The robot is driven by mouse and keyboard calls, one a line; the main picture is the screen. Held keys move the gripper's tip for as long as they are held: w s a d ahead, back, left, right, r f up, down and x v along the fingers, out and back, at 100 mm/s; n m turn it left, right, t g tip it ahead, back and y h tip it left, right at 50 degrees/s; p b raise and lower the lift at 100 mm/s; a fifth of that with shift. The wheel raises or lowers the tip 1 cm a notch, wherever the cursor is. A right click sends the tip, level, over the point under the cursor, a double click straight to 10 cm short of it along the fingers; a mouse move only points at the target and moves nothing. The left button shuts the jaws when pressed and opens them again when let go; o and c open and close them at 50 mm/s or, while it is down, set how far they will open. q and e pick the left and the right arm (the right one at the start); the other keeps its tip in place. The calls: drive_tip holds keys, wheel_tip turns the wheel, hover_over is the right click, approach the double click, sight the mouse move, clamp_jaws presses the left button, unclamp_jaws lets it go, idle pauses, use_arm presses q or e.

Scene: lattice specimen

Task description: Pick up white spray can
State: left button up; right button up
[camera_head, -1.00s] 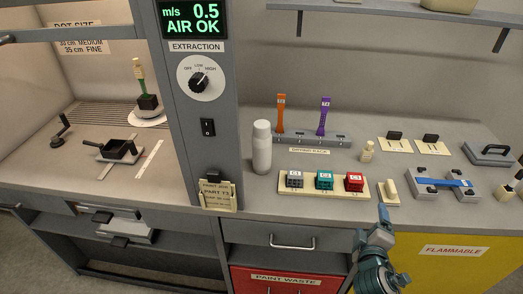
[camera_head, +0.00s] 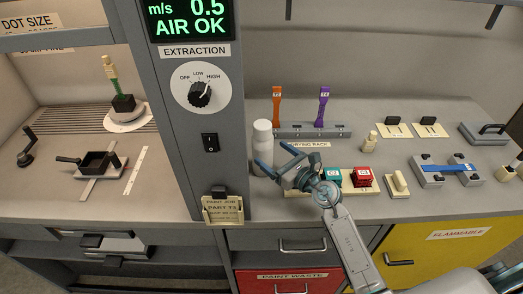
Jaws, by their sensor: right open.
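The white spray can (camera_head: 262,138) stands upright on the counter, just right of the grey extraction column. My right gripper (camera_head: 268,160) is open, with its fingers pointing left at the can's lower part. One finger overlaps the can in the picture; I cannot tell whether it touches. The can's lower right side is partly hidden by the gripper. My left gripper is not in view.
A tray (camera_head: 376,188) with teal and red blocks lies under and beside my right wrist. Behind stands the drying rack (camera_head: 290,132) with orange and purple pieces. The extraction column (camera_head: 190,120) rises close left of the can.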

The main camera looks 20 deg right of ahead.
sight(258, 143)
drive_tip(key=p+x, duration=0.1)
drive_tip(key=x, duration=0.5)
drive_tip(key=shift+w+f+p, duration=0.1)
drive_tip(key=shift+w+p, duration=0.2)
drive_tip(key=shift+w+a+f, duration=0.2)
drive_tip(key=shift+w+a, duration=0.1)
drive_tip(key=shift+w, duration=0.25)
drive_tip(key=shift+s+d, duration=0.1)
drive_tip(key=shift+s, duration=0.05)
drive_tip(key=c, duration=0.7)
drive_tip(key=shift+r, duration=0.1)
drive_tip(key=c, duration=0.6)
